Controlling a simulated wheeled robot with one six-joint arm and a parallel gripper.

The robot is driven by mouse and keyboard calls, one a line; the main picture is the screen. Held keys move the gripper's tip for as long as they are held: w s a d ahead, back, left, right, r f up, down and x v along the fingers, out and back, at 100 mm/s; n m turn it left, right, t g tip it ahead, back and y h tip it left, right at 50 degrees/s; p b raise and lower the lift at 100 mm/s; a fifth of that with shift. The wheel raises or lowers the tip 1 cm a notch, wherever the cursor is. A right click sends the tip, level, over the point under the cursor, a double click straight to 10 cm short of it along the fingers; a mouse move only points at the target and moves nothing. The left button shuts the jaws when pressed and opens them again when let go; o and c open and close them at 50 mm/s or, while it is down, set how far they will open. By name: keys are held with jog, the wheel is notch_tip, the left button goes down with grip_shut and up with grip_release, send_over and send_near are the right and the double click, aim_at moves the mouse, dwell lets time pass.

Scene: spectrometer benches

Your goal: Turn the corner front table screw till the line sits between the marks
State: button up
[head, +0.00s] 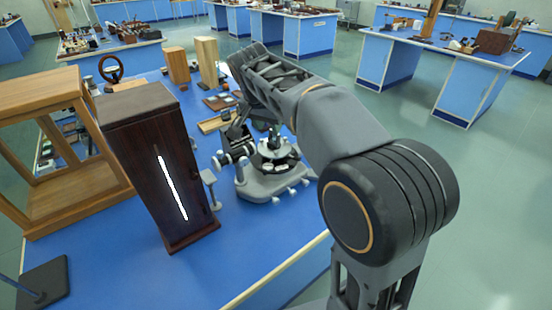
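The spectrometer (262,188) stands on the blue bench, with a pale grey base and several small feet or screws around it. Its round table (278,154) sits at the middle, partly under my arm.
A tall dark wooden box (138,170) with a bright slit stands just left of the spectrometer. A wooden-framed case (60,205) is further left. Wooden blocks (207,62) and small items lie behind.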

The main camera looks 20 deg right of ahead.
aim_at(276, 152)
jog(key=shift+m, duration=0.4)
jog(key=x, duration=0.9)
jog(key=w+b+x, duration=0.1)
jog(key=x, duration=0.4)
jog(key=shift+w+a, duration=0.1)
grip_shut()
